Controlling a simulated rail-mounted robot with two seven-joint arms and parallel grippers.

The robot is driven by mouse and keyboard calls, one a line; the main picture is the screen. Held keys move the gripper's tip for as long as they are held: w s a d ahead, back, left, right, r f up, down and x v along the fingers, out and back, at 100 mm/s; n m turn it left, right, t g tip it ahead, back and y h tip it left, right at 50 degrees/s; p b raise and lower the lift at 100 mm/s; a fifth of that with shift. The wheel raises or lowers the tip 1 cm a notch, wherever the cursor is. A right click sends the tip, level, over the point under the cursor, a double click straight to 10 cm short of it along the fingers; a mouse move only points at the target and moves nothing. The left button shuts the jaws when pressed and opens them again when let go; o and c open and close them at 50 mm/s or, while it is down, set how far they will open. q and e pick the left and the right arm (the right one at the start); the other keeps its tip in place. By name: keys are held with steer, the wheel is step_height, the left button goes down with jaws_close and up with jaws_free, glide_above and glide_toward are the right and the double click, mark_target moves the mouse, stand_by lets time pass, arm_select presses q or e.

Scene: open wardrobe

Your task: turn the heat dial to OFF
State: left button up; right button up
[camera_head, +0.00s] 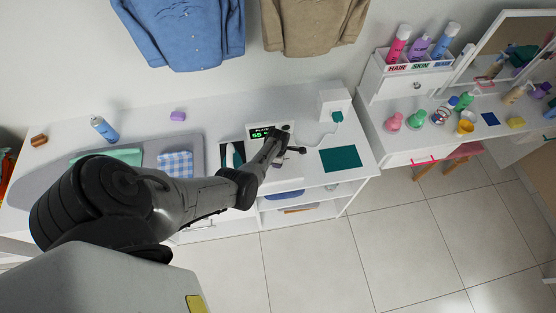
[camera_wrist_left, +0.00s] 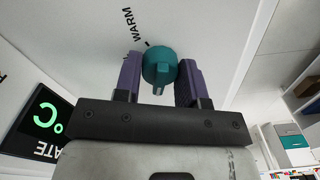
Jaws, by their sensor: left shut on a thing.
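The heat dial (camera_wrist_left: 159,66) is a small teal knob on a white panel, seen in the left wrist view. A black tick and the word WARM (camera_wrist_left: 131,24) are printed beside it. My left gripper (camera_wrist_left: 158,80) has one purple-grey finger on each side of the dial and is shut on it. I cannot tell which way the dial points, and no OFF mark shows. In the head view my left gripper (camera_head: 283,150) is at the small white unit with a green-lit display (camera_head: 268,132); the arm hides the dial there. My right gripper is in neither view.
A teal mat (camera_head: 340,159) lies right of the unit. Behind it is a white box (camera_head: 334,103) with a teal plug and cord. A grey padded board (camera_head: 52,184) with folded cloths and a blue spray can (camera_head: 104,129) are at left. Bottles stand on the vanity at right.

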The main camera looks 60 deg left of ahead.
arm_select(q)
steer(key=o, duration=0.9)
steer(key=shift+r, duration=0.3)
steer(key=shift+r+p, duration=1.45)
steer(key=shift+r, duration=5.15)
